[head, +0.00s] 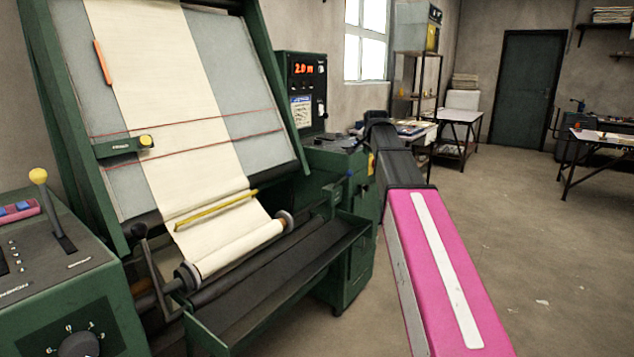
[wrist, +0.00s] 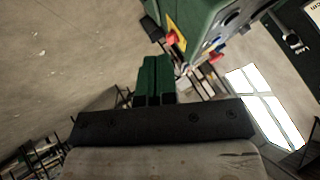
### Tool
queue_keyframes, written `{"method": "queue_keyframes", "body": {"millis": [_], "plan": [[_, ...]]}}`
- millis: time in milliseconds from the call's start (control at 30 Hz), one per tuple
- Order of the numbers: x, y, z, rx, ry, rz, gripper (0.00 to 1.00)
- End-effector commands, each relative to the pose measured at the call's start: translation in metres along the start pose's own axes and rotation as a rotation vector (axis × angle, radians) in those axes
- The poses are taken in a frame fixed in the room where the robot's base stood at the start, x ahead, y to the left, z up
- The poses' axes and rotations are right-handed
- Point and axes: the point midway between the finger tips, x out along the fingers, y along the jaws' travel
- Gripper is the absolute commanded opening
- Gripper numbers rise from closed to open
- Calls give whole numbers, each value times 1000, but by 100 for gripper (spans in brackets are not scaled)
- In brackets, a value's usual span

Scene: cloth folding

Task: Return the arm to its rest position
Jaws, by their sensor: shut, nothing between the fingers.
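My gripper (wrist: 156,62) shows in the wrist view as two green fingers side by side, closed together with nothing between them. The black bar and pale, worn body behind them are also mine. In the head view, my pink arm (head: 437,265) with a white stripe reaches from the bottom right toward the middle. Its dark far end is beside the green machine's cabinet, and I cannot make out the fingers there. The cream cloth (head: 165,70) hangs down the sloped grey board (head: 240,60) of the machine and runs onto a roller (head: 238,250) at the bottom.
The green cabinet (head: 352,260) stands close to the left of my arm; a control box (head: 301,88) rises above it. A lever console (head: 50,265) is at left and a trough (head: 290,285) at the front. Open floor (head: 530,230) lies to the right, with tables beyond.

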Motion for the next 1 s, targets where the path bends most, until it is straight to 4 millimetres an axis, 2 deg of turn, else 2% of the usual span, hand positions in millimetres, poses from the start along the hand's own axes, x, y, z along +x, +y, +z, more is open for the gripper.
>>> {"method": "queue_keyframes", "body": {"millis": [267, 367, 500, 700, 1000], "plan": [[30, 41, 47, -74, -60, 49, 0], [44, 64, 72, -115, -94, 74, 0], [67, 106, 120, -192, -162, 118, 0], [91, 168, 190, -309, -269, 173, 0], [105, 256, 289, -472, -437, 232, 0]]}}
